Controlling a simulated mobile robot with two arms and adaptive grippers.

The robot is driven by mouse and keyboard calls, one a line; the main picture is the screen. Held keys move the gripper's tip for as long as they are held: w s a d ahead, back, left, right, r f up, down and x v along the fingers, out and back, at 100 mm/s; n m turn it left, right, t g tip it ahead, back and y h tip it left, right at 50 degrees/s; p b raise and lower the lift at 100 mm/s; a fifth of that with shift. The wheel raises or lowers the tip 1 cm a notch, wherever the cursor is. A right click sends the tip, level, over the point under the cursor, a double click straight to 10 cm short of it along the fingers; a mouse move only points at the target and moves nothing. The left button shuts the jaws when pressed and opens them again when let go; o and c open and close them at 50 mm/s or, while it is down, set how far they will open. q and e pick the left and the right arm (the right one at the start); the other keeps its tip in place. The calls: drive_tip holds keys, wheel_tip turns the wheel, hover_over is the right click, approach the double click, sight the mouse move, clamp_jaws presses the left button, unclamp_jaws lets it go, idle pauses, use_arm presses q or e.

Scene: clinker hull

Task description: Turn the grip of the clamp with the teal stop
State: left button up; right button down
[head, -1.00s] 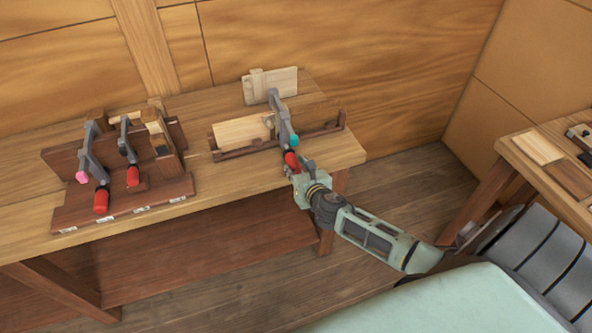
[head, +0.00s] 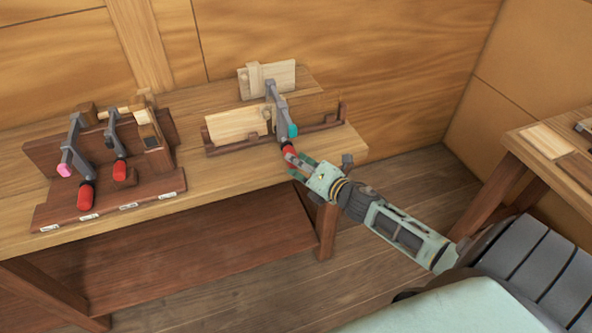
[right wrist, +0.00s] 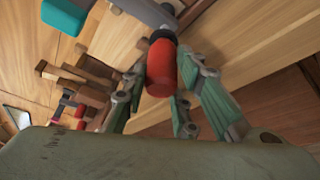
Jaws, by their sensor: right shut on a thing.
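The clamp with the teal stop (head: 292,130) stands on the wooden jig at the right end of the workbench, its grey bar (head: 277,103) across the pale board. Its red grip (head: 288,152) points toward me. My right gripper (head: 297,163) is shut on this red grip, with its fingers on either side of it. In the right wrist view the red grip (right wrist: 161,68) sits between the green fingers, and the teal stop (right wrist: 64,15) shows at the upper left. My left gripper is not in view.
A dark rack (head: 110,200) at the left of the bench holds other clamps, one with a pink stop (head: 65,170). A pale board (head: 237,124) lies in the jig. Another table (head: 560,160) stands at the right, with open floor between.

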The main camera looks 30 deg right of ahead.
drive_tip(key=m+b, duration=0.1)
drive_tip(key=m+t+y+b, duration=0.1)
drive_tip(key=m+b, duration=0.1)
drive_tip(key=m+t+b, duration=0.1)
drive_tip(key=b, duration=0.1)
drive_tip(key=shift+d+f, duration=0.15)
drive_tip(key=shift+f, duration=0.15)
drive_tip(key=m+t+b, duration=0.1)
drive_tip(key=m+b, duration=0.1)
drive_tip(key=shift+r+m+y+b, duration=0.1)
drive_tip(key=shift+m+y+b, duration=0.2)
drive_tip(key=shift+m+y, duration=0.1)
drive_tip(key=shift+d+r+m+t+b, duration=0.1)
drive_tip(key=shift+m+t+b, duration=0.25)
drive_tip(key=shift+m+t, duration=0.05)
drive_tip(key=shift+r, duration=0.15)
drive_tip(key=c, duration=1.5)
unclamp_jaws()
drive_tip(key=shift+s+d, duration=0.1)
drive_tip(key=shift+c, duration=0.2)
